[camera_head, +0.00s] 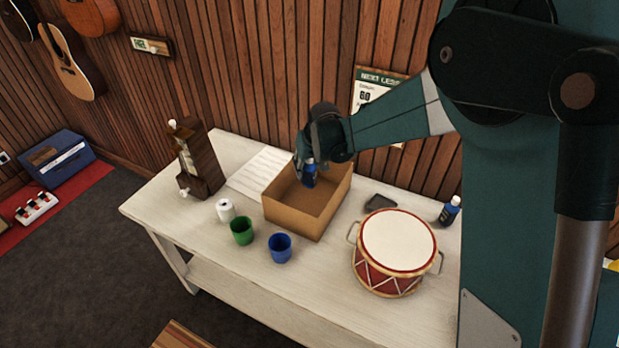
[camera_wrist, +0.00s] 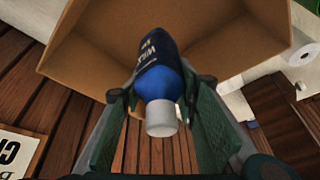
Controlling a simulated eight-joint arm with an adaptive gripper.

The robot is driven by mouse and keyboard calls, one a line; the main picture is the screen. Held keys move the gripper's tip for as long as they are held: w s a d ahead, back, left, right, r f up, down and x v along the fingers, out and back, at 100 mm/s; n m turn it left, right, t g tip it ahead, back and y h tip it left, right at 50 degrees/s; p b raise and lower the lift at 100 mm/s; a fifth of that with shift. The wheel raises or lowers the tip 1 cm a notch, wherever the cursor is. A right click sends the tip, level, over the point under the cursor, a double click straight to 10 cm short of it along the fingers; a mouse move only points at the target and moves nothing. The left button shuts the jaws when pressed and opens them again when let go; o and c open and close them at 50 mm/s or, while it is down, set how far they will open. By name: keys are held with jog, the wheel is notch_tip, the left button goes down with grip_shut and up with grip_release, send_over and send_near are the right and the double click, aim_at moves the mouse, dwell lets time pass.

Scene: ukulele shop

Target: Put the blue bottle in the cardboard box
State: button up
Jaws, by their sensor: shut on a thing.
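My gripper (camera_head: 309,160) is shut on a blue bottle (camera_head: 310,177), over the open cardboard box (camera_head: 291,218). In the wrist view the bottle (camera_wrist: 165,82) sits between the two fingers (camera_wrist: 160,90), with a dark label and its white cap toward the camera. The box (camera_wrist: 100,62) shows behind it in that view, with its inside visible and nothing else seen in it. I cannot tell whether the bottle touches the box floor. Part of the box's back side is hidden by my gripper in the head view.
A second blue bottle (camera_head: 449,211) stands at the table's right. A red drum (camera_head: 391,277) and dark tray (camera_head: 380,202) are right of the box. Paper (camera_head: 259,171) lies behind.

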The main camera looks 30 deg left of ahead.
aim_at(313, 173)
jog(key=shift+f, duration=0.1)
jog(key=shift+f+b, duration=0.35)
jog(key=shift+f, duration=2.7)
jog(key=shift+f, duration=0.1)
jog(key=shift+f, duration=1.75)
jog(key=shift+f+b, duration=0.15)
jog(key=shift+b, duration=0.15)
jog(key=o, duration=1)
jog(key=shift+p+v, duration=0.65)
jog(key=shift+v, duration=5.5)
